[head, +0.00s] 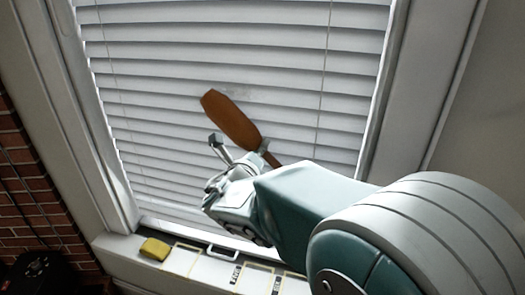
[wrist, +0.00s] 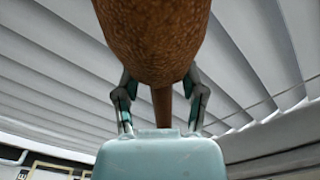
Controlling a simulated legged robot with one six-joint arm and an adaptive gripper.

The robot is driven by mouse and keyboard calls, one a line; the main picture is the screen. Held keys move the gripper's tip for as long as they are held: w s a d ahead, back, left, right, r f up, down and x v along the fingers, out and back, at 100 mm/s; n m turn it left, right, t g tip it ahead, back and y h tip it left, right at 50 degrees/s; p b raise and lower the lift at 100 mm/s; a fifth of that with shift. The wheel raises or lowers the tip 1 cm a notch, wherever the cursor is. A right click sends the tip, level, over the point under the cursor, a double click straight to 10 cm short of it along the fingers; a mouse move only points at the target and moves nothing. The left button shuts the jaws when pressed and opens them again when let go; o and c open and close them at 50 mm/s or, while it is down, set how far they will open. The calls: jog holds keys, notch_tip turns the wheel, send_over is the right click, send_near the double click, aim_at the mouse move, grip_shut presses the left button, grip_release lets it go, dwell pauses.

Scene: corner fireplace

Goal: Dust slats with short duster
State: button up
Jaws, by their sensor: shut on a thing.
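The duster has an orange-brown paddle-shaped head (head: 231,119) and a thin handle, and it points up and left in front of the slats. The white horizontal slats (head: 240,60) fill the window frame, with a faint grey smudge near the duster's tip. My gripper (head: 217,160) is below the duster's head, shut on its handle. In the wrist view the duster's head (wrist: 155,40) fills the top middle, and its handle runs down between my gripper's fingers (wrist: 160,100). I cannot tell whether the head touches the slats (wrist: 50,70).
The white sill (head: 205,268) below the window holds a yellow sponge-like block (head: 155,249), a white handle-shaped item (head: 222,254) and yellow-outlined areas with small labels. A brick wall (head: 30,190) and a dark object (head: 45,272) are at the left. Thin cords hang over the slats.

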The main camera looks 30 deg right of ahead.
aim_at(265, 125)
jog(key=shift+w+a, duration=3.4)
jog(key=shift+w, duration=0.05)
jog(key=shift+r, duration=1.15)
jog(key=shift+s+d, duration=7.6)
jog(key=shift+s, duration=0.05)
jog(key=shift+r, duration=1.3)
jog(key=shift+w+a, duration=3.85)
jog(key=shift+a, duration=0.1)
